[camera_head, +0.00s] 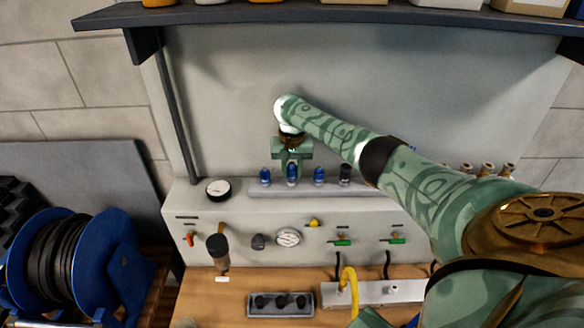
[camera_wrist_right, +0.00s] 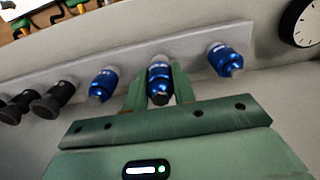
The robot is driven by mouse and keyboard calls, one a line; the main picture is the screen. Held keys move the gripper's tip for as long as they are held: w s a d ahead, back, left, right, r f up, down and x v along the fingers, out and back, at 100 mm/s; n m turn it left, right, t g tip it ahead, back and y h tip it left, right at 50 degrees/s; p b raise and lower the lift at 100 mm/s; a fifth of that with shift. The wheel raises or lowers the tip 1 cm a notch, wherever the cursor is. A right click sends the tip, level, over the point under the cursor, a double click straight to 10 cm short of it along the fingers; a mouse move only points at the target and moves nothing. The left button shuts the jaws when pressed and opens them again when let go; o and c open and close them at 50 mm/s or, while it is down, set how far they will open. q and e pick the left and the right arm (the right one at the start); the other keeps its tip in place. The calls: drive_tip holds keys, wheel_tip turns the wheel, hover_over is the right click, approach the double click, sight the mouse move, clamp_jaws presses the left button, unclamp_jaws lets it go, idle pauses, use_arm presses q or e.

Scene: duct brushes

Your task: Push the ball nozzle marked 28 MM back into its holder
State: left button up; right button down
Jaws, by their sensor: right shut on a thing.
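My right gripper (camera_head: 292,170) reaches down from above to the row of nozzles. It is shut on the middle blue nozzle (camera_head: 292,176), which also shows between the two green fingers in the right wrist view (camera_wrist_right: 160,82). A blue nozzle stands on each side of it, one at left (camera_head: 265,177) and one at right (camera_head: 318,177). All three stand along the pale grey holder rail (camera_head: 262,190). No size marking is readable, so I cannot tell which is 28 MM. How deep the held nozzle sits is unclear. My left gripper is not in view.
Black nozzles (camera_wrist_right: 55,98) stand further along the rail, the closest one beside the right-hand blue nozzle (camera_head: 345,175). A round gauge (camera_head: 218,189) lies beyond the rail's left end. A dark shelf (camera_head: 330,15) overhangs above. Knobs and green-handled valves (camera_head: 341,242) are on the panel below.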

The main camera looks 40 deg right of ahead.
idle(0.9)
drive_tip(key=shift+p, duration=0.65)
idle(0.5)
drive_tip(key=shift+p, duration=0.6)
drive_tip(key=shift+f+b, duration=0.3)
drive_tip(key=shift+f, duration=0.3)
drive_tip(key=c, duration=1.1)
unclamp_jaws()
drive_tip(key=shift+r, duration=0.15)
